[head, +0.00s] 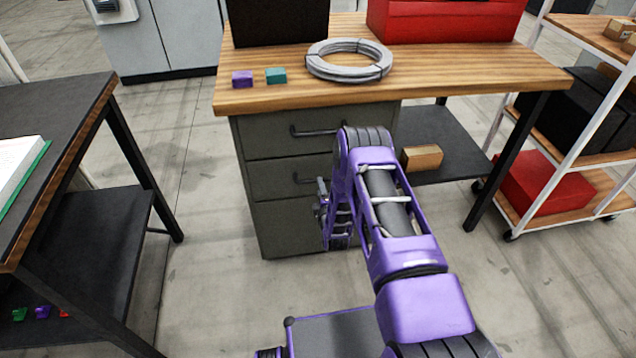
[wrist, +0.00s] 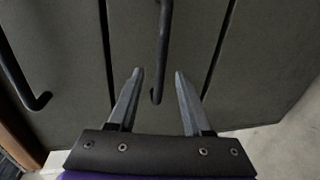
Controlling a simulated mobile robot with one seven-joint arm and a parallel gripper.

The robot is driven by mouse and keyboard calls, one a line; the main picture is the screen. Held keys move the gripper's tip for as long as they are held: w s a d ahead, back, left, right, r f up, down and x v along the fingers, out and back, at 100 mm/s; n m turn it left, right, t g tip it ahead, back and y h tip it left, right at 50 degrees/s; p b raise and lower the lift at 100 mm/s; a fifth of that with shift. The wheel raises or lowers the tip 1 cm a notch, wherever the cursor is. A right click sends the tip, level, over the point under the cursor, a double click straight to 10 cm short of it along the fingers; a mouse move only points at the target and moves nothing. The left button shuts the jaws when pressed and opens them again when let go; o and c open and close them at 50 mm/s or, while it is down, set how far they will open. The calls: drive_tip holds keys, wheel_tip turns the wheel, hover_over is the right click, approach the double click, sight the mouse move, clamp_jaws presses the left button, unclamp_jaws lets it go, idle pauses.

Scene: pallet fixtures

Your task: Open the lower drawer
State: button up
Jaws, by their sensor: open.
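A grey drawer cabinet (head: 282,228) stands under the left part of the wooden workbench. Its upper drawer (head: 265,138) and lower drawer (head: 265,180) both look shut, each with a dark bar handle. My gripper (head: 321,192) is in front of the lower drawer, at its right side, partly hidden by my arm. In the wrist view my gripper (wrist: 159,74) is open and empty, with the end of the lower drawer's handle (wrist: 163,50) showing between its fingertips. I cannot tell whether they touch. The upper drawer's handle (wrist: 22,80) is at the left of that view.
The workbench (head: 440,75) carries a cable coil (head: 349,62), a purple block (head: 242,79), a teal block (head: 276,75) and a red box (head: 445,20). A black table (head: 120,190) stands left. A shelf rack (head: 560,160) stands right. Floor left of the cabinet is clear.

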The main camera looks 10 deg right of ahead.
drive_tip(key=b+x, duration=0.1)
drive_tip(key=x, duration=0.4)
drive_tip(key=shift+w+f, duration=0.1)
drive_tip(key=shift+w, duration=0.2)
clamp_jaws()
idle(1.1)
